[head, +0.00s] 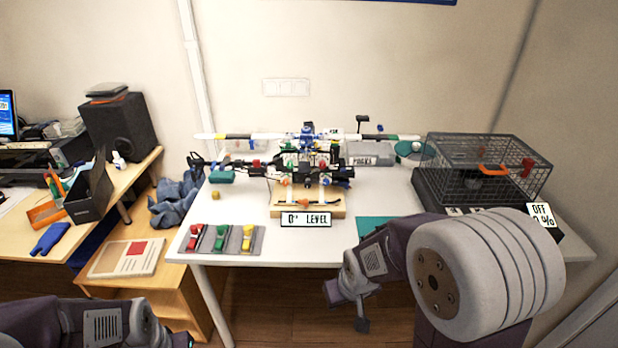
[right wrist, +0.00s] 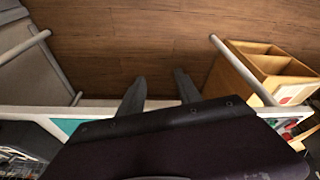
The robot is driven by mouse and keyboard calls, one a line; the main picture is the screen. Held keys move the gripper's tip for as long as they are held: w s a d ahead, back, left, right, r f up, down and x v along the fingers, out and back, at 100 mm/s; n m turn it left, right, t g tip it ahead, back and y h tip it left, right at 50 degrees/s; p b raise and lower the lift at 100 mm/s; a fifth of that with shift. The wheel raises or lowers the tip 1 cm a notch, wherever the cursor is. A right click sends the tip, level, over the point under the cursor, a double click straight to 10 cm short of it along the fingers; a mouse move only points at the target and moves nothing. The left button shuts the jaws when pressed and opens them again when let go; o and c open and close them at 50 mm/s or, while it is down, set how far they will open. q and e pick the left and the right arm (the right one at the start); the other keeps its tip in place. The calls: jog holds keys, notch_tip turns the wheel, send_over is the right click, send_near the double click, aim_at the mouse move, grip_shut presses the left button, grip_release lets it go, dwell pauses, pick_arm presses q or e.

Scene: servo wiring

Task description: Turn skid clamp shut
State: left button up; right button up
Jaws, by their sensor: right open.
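A drone (head: 307,143) with outstretched arms and propellers sits over a wooden base (head: 278,210) on the white table. Small orange parts (head: 286,182) show at the drone's skids just above the base. They are too small to tell which is the skid clamp or how it is turned. My right gripper (head: 346,306) hangs in front of the table's front edge, apart from the drone. In the right wrist view its two fingers (right wrist: 160,90) are spread and empty over the floor. My left gripper (head: 182,341) is at the bottom left, mostly cut off by the frame.
A "LEVEL" sign (head: 306,219) fronts the base. A grey mat (head: 262,240) with red, green and yellow items lies at front left. A wire cage (head: 490,160) stands at right, a teal mat (head: 372,226) near the right arm. A wooden shelf (right wrist: 245,68) stands beside the table.

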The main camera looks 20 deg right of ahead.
jog(key=w+d+r+t+p, duration=0.1)
jog(key=w+r+p, duration=0.2)
jog(key=w+r, duration=0.15)
jog(key=n+t+y, duration=0.3)
jog(key=t+y, duration=0.1)
jog(key=t, duration=0.5)
send_near(307, 201)
pick_arm(q)
notch_tip(307, 201, up, 6)
jog(key=shift+r+p, duration=0.2)
jog(key=shift+p, duration=0.15)
pick_arm(e)
jog(key=shift+g, duration=0.3)
jog(key=x, duration=0.8)
jog(key=shift+w+a+r, duration=0.1)
jog(key=shift+w+a, duration=0.05)
jog(key=shift+w, duration=0.25)
grip_shut()
